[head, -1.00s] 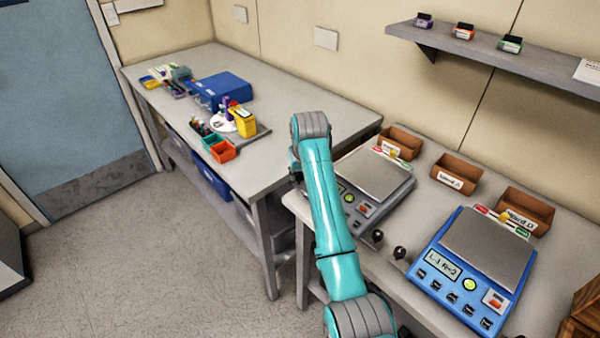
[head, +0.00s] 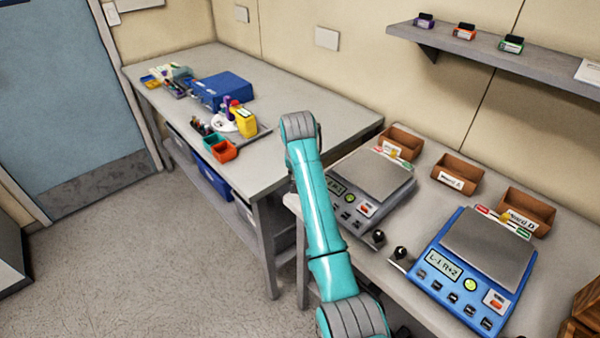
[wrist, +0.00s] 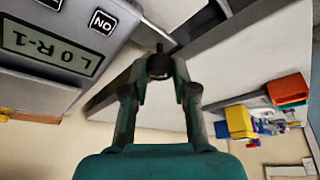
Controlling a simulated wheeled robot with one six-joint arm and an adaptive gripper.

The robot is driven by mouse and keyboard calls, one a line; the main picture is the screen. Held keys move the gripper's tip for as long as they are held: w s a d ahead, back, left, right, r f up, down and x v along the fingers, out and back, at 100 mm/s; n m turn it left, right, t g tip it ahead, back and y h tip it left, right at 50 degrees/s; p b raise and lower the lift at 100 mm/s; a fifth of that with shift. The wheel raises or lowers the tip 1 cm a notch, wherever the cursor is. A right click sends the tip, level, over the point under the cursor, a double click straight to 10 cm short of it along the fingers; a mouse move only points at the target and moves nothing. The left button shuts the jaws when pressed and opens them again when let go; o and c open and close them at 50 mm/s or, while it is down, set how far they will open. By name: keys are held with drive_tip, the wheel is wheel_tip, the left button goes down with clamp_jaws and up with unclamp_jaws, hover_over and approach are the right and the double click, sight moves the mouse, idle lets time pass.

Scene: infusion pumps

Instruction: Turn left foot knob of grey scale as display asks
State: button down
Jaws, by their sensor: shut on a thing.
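The grey scale (head: 350,208) stands near the middle of the head view, with a grey weighing plate (head: 371,174) on top. Its display (head: 336,187) is small there. In the wrist view the grey scale (wrist: 97,65) fills the upper left, and its display (wrist: 50,47) appears to read "L 0 R-1". My gripper (wrist: 158,72) is shut around the dark left foot knob (wrist: 158,62) beside the scale's corner. In the head view my arm hides the gripper and that knob. The scale's other foot knob (head: 379,237) shows at its right front corner.
A blue scale (head: 432,281) stands close on the right, its own black foot knob (head: 400,253) next to the grey scale's. Brown bins (head: 457,182) stand behind the scales. A second table (head: 300,109) on the left holds a blue box (head: 223,92) and small containers.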

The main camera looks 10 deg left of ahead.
drive_tip(key=c, duration=0.9)
unclamp_jaws()
drive_tip(key=v, duration=1.2)
